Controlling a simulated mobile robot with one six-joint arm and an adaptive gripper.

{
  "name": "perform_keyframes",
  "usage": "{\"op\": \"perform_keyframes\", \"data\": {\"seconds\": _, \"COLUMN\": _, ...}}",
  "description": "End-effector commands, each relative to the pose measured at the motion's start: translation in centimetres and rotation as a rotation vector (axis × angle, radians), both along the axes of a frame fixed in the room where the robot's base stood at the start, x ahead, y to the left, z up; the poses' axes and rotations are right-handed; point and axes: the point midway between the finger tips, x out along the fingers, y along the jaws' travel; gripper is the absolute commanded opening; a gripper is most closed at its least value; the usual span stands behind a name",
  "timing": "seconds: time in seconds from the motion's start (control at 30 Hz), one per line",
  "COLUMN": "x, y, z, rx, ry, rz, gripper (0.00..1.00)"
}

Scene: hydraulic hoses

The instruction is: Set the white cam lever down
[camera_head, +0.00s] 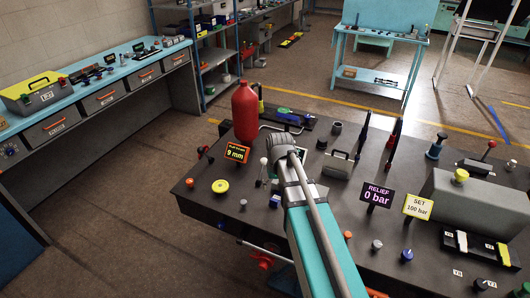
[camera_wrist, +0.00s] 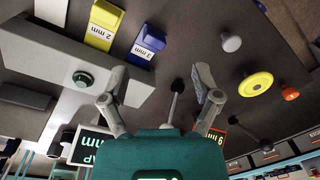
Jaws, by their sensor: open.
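A thin lever with a pale ball knob (camera_head: 264,161) stands up from the dark bench, just left of my wrist. It seems to be the white cam lever, but I cannot confirm that. In the wrist view a pale-knobbed lever (camera_wrist: 178,86) shows between the two fingers of my gripper (camera_wrist: 158,82). The fingers are spread wide and neither visibly touches it. In the head view my wrist covers the fingers and part of the bench.
A red bottle (camera_head: 245,110) stands behind my wrist. The 9 mm sign (camera_head: 236,153) and a yellow knob (camera_head: 220,186) are to the left. RELIEF (camera_head: 377,195) and SET (camera_head: 418,206) signs and a grey block (camera_head: 475,205) are to the right. Blue and yellow tabs (camera_wrist: 149,42) show in the wrist view.

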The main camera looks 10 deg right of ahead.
Motion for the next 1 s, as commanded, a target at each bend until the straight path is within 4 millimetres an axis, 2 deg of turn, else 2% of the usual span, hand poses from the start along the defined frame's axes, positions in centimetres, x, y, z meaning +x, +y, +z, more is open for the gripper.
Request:
{"op": "perform_keyframes", "data": {"seconds": 0.03, "x": 2.6, "y": -0.2, "z": 2.1, "rx": 0.008, "ry": 0.000, "rz": -0.003, "gripper": 0.81}}
{"op": "perform_keyframes", "data": {"seconds": 0.2, "x": 8.0, "y": -0.7, "z": 5.4, "rx": 0.037, "ry": -0.001, "rz": -0.010, "gripper": 0.81}}
{"op": "perform_keyframes", "data": {"seconds": 0.4, "x": 13.6, "y": -1.3, "z": 8.8, "rx": 0.069, "ry": -0.001, "rz": -0.016, "gripper": 0.81}}
{"op": "perform_keyframes", "data": {"seconds": 0.5, "x": 15.6, "y": -1.6, "z": 9.9, "rx": 0.081, "ry": -0.002, "rz": -0.018, "gripper": 0.81}}
{"op": "perform_keyframes", "data": {"seconds": 0.7, "x": 17.5, "y": -1.9, "z": 10.9, "rx": 0.093, "ry": -0.003, "rz": -0.020, "gripper": 0.81}}
{"op": "perform_keyframes", "data": {"seconds": 1.0, "x": 17.6, "y": -2.0, "z": 10.8, "rx": 0.095, "ry": -0.003, "rz": -0.021, "gripper": 0.81}}
